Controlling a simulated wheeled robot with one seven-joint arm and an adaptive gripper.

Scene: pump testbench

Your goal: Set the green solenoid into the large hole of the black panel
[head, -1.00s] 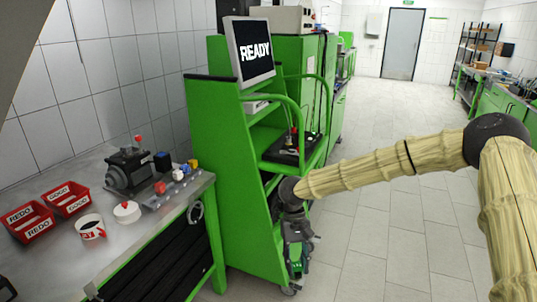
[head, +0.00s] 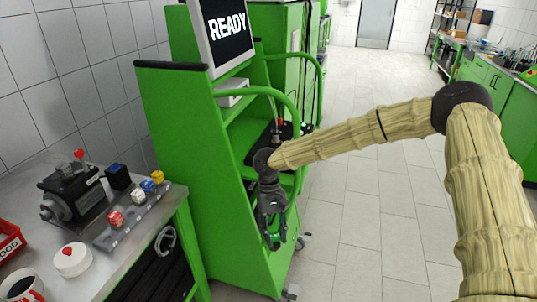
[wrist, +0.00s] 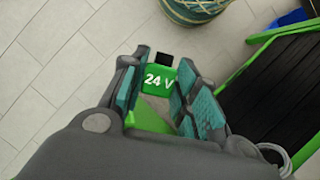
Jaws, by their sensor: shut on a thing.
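The green solenoid (wrist: 158,79), marked "24 V" and with a black end, sits between the teal-padded fingers of my gripper (wrist: 163,90) in the wrist view. In the head view my gripper (head: 274,236) hangs pointing down in front of the green testbench, shut on the solenoid, of which only a small green part shows. The black panel (head: 256,147) appears to lie on the testbench's shelf, above and behind my gripper. My arm partly covers it, and its large hole cannot be made out. The solenoid is apart from the panel.
The green testbench (head: 185,150) carries a screen reading READY (head: 226,30) and curved green rails. A steel table (head: 140,255) at left holds a dark pump (head: 72,192), several coloured parts on a rack, and a mug (head: 22,287). Open tiled floor lies to the right.

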